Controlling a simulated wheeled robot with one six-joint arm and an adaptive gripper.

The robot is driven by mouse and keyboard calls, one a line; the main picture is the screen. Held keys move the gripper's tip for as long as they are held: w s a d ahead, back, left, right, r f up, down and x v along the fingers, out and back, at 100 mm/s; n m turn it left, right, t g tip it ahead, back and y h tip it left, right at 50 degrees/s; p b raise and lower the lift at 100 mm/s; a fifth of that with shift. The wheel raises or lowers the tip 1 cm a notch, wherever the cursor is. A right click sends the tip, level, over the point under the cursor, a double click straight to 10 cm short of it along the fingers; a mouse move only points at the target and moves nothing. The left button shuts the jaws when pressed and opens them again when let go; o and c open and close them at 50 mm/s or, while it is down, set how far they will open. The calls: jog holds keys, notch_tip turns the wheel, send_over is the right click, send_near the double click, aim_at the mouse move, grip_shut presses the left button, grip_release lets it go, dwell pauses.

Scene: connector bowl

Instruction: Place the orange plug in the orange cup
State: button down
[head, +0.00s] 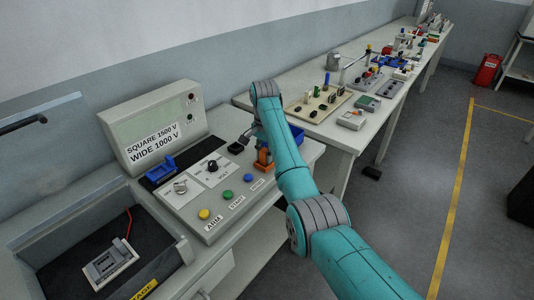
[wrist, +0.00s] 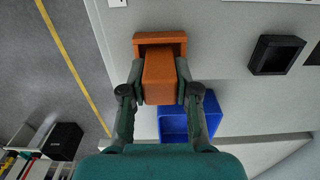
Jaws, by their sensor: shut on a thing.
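My gripper (wrist: 160,80) is shut on the orange plug (wrist: 160,92), a blocky piece held between the two dark fingers in the wrist view. The orange cup (wrist: 143,38), square and open-topped, shows just past the plug. The plug overlaps the cup's near side in this view and hides part of its opening. I cannot tell whether they touch. In the head view the orange cup (head: 263,167) is at the panel's right end beside my teal arm, which hides most of the gripper.
A blue bin (wrist: 188,125) lies under and right of the gripper in the wrist view. A black square cup (wrist: 275,55) stands to the right. In the head view, knobs and coloured buttons (head: 228,195) cover the panel. A bench with several devices (head: 320,105) stands beyond.

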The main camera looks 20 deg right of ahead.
jog(key=shift+f, duration=0.15)
jog(key=c, duration=0.9)
grip_release()
jog(key=shift+o, duration=0.2)
